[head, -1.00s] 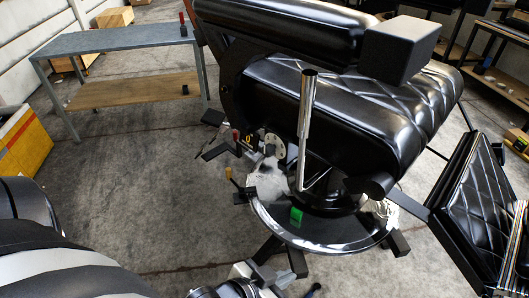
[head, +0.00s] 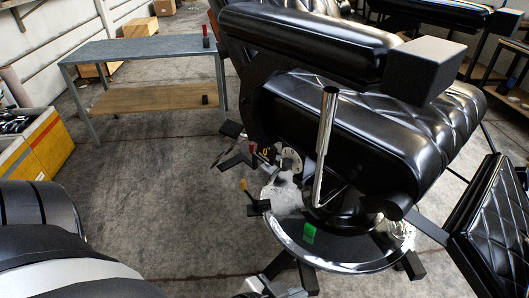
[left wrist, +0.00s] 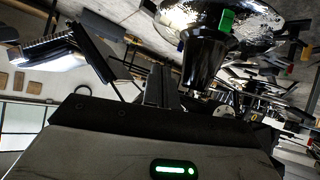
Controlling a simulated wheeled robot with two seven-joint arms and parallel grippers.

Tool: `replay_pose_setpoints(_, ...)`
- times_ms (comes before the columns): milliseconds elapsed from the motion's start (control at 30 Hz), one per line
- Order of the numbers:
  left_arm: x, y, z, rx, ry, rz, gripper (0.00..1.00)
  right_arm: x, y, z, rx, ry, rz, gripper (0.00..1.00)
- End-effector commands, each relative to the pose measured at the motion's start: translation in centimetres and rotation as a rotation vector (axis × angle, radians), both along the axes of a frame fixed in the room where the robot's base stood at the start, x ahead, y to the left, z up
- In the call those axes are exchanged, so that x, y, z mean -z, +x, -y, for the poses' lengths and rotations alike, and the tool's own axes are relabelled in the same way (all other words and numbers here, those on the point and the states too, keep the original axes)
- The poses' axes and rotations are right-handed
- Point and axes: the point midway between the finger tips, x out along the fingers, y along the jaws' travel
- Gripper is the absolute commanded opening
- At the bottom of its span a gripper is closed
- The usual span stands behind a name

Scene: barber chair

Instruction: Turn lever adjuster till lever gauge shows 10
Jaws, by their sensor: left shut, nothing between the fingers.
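The black barber chair (head: 340,120) stands at the right of the head view. A chrome lever (head: 325,140) rises upright beside its seat. A small round pale disc (head: 290,160), perhaps the lever gauge, sits under the seat; its reading is too small to make out. My left gripper (head: 268,287) is at the bottom edge of the head view, below and apart from these parts. Its shut, empty fingers show in the left wrist view (left wrist: 167,85).
The chair's round chrome base (head: 360,268) carries a green block (head: 309,233), with dark feet below. A grey table (head: 140,47) stands at the back left, with a yellow box (head: 50,140) nearer.

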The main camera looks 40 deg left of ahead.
Motion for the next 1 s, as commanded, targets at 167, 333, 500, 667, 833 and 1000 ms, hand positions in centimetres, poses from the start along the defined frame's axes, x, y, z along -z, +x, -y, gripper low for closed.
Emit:
replay_pose_setpoints(167, 0.0, 0.0, 0.0, 0.000, 0.000, -0.001, 0.03, 0.0, 0.0, 0.0, 0.000, 0.000, 0.000, 0.36)
replay_pose_setpoints(333, 0.5, 1.7, -3.0, 0.035, 0.196, 0.108, 0.50, 0.9, 0.0, 0.0, 0.000, 0.000, 0.002, 0.36)
replay_pose_setpoints(500, -0.9, 7.1, -12.4, 0.197, 0.996, 0.459, 0.52, 2.5, 0.4, -0.2, 0.000, 0.013, 0.026, 0.36)
replay_pose_setpoints(667, -3.8, 10.4, -19.0, 0.450, 1.931, 0.674, 0.52, 3.5, 0.3, -0.4, -0.001, 0.027, 0.047, 0.36)
replay_pose_setpoints(833, -4.5, 11.6, -22.6, 0.731, 2.609, 0.704, 0.52, 3.8, 0.0, -0.5, -0.006, 0.038, 0.061, 0.36)
replay_pose_setpoints(1000, -4.5, 12.0, -23.8, 0.873, 2.852, 0.688, 0.52, 3.2, 0.2, -0.6, -0.007, 0.043, 0.078, 0.36)
